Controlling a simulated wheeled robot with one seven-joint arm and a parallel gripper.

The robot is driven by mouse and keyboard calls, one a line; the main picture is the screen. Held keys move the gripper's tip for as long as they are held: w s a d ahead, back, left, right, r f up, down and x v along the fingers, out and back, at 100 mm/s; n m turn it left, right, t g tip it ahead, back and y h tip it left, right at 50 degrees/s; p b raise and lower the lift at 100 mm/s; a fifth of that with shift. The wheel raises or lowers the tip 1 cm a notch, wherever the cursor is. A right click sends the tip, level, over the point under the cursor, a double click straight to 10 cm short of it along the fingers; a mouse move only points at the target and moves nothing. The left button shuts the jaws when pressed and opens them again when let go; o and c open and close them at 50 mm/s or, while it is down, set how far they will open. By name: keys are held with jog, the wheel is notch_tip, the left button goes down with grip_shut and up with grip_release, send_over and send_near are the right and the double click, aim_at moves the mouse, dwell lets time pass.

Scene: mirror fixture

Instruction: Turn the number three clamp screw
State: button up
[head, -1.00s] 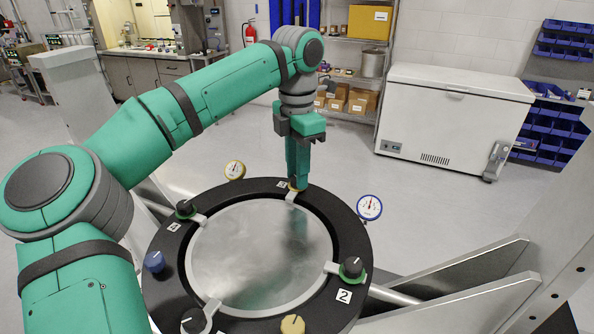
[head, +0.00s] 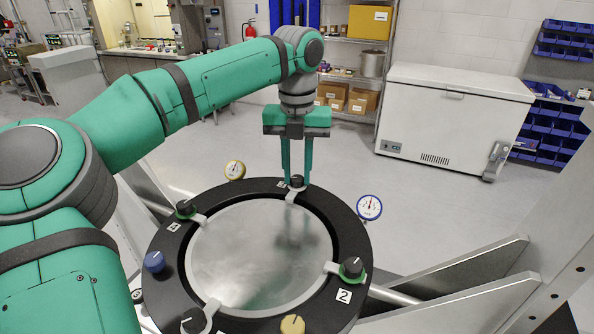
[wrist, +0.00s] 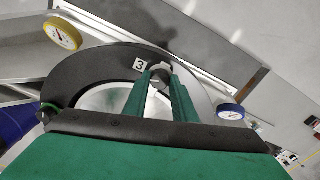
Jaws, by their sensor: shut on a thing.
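The number three clamp screw (head: 297,181) is a dark knob at the far side of the black ring (head: 345,235), which surrounds a silver mirror disc (head: 260,250). My gripper (head: 297,184) points straight down with one finger on each side of this knob, shut on it. In the wrist view the grey knob (wrist: 161,71) shows between the fingertips, beside the white "3" label (wrist: 139,64). The fingers hide part of the knob. The clamp arm under it reaches to the disc's edge.
Other dark clamp knobs stand at number two (head: 352,267), number four (head: 185,208) and the near left (head: 194,321). A blue knob (head: 154,262) and a yellow knob (head: 292,324) also sit on the ring. A yellow dial (head: 235,170) and a blue dial (head: 369,207) stand outside it.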

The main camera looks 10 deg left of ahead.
jog(key=shift+n, duration=1.9)
jog(key=o, duration=1)
jog(key=shift+o, duration=0.2)
